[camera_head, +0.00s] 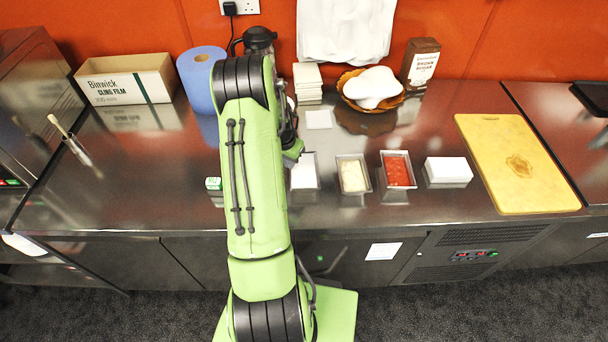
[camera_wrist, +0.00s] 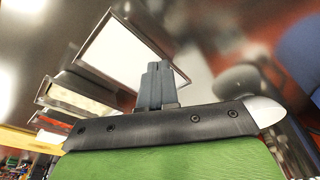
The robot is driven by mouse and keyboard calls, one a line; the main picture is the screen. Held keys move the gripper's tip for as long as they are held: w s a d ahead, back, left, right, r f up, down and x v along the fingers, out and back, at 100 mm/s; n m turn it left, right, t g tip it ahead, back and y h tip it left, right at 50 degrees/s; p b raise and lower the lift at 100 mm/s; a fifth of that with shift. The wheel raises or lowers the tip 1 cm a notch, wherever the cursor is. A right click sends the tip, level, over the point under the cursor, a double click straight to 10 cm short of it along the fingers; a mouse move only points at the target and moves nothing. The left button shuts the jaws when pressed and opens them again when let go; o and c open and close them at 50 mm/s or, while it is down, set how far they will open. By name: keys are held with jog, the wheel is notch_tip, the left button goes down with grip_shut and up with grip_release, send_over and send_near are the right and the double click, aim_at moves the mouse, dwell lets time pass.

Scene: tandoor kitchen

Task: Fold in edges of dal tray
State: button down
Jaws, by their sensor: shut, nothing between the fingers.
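My gripper (camera_wrist: 156,72) is shut and empty, its dark fingers side by side in the wrist view. It is beside a shallow metal tray with a flat white top (camera_wrist: 122,50); whether the fingertips touch its rim, I cannot tell. This same tray (camera_head: 304,172) shows in the head view, partly hidden by my green arm. Its white top hides any contents, so I cannot confirm it is the dal tray. My arm covers most of the gripper in the head view.
A yellow board (camera_head: 505,150) lies further right. Behind are white stacked sheets (camera_head: 307,80), a bowl (camera_head: 350,98) and a blue roll (camera_head: 200,78).

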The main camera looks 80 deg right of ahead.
jog(key=shift+f+b, duration=0.6)
jog(key=shift+f, duration=0.1)
jog(key=shift+r, duration=0.1)
jog(key=shift+r+p, duration=1.5)
jog(key=shift+r, duration=1.05)
